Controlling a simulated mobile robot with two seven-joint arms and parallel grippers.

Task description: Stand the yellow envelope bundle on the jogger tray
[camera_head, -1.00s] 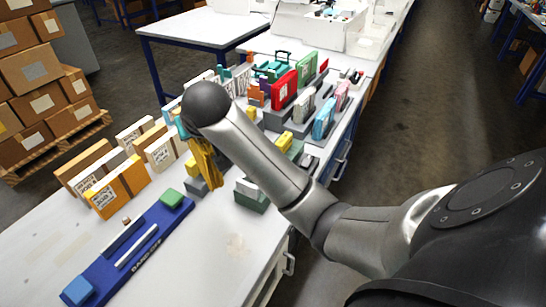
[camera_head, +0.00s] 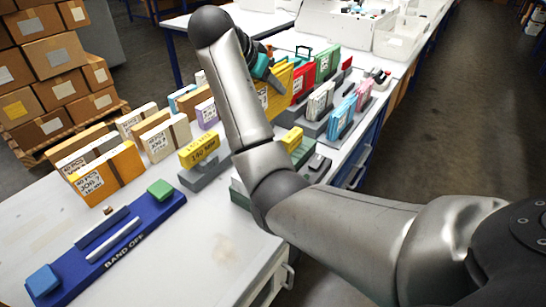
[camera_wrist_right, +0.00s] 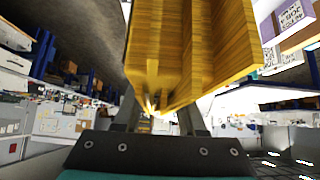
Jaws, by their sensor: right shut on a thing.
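My right gripper (camera_head: 268,72), with a teal body, is at the back of the bench, partly hidden behind my own arm. It is shut on the yellow envelope bundle (camera_head: 276,92), which shows beside the red folder, partly covered by the arm. In the right wrist view the bundle's layered yellow edges (camera_wrist_right: 195,45) fill the upper middle, between the fingers (camera_wrist_right: 160,118). I cannot tell whether the bundle's lower edge touches anything. I cannot tell for sure which grey holder is the jogger tray. My left gripper is out of view.
A red folder (camera_head: 304,82) and green folder (camera_head: 327,62) stand close by on the right. A yellow-signed grey block (camera_head: 204,173) and a blue banding board (camera_head: 125,238) lie nearer. Envelope bundles (camera_head: 108,174) stand at left.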

